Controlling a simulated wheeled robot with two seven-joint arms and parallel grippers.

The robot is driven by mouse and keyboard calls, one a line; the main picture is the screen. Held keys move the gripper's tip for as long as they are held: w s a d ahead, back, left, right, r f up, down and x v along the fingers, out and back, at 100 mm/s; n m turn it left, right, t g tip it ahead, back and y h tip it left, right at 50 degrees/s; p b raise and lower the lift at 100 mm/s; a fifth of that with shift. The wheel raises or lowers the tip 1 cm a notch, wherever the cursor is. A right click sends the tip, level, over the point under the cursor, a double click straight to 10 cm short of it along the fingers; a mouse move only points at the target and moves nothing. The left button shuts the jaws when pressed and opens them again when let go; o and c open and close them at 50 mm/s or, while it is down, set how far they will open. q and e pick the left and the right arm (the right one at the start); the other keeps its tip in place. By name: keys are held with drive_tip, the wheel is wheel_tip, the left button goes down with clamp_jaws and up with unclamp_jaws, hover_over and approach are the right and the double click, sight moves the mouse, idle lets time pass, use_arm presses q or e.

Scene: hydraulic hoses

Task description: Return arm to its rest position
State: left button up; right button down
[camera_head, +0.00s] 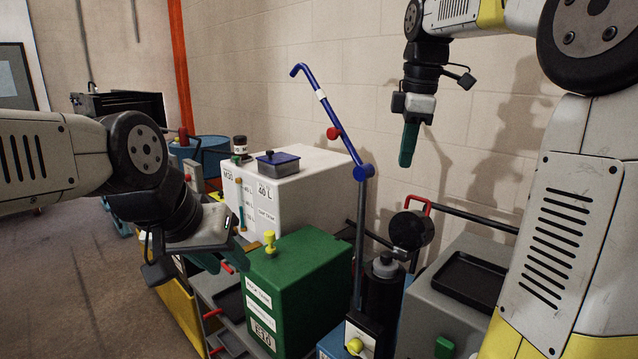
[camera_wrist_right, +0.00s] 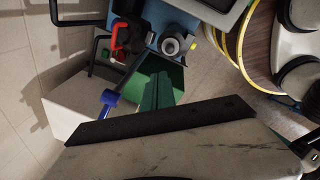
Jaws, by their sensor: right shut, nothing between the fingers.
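My right gripper (camera_head: 408,158) hangs fingers down in front of the block wall, high above the machines. Its green fingers are together with nothing between them; they also show in the right wrist view (camera_wrist_right: 157,92). My left gripper (camera_head: 222,262) is low at the left, just beside the green tank (camera_head: 300,285). Its fingers are partly hidden by its own body, and I cannot tell whether they are apart.
A blue lever (camera_head: 330,115) rises on a post between my two arms. A white tank (camera_head: 300,190) stands behind the green one. A grey box with a black tray (camera_head: 470,278) stands below my right arm. The space around my right gripper is free.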

drive_tip(key=s+a+f+m+t+y, duration=0.1)
drive_tip(key=s+a+f+m+t, duration=0.1)
drive_tip(key=s+f+m, duration=0.4)
drive_tip(key=s+a+f+m+t, duration=0.1)
drive_tip(key=s+f+m+t, duration=0.1)
drive_tip(key=s+f+m, duration=0.4)
drive_tip(key=s+m, duration=0.3)
drive_tip(key=s, duration=0.4)
drive_tip(key=shift+s+a+m+y, duration=0.15)
drive_tip(key=shift+a+m+y, duration=0.15)
drive_tip(key=shift+a+y, duration=0.1)
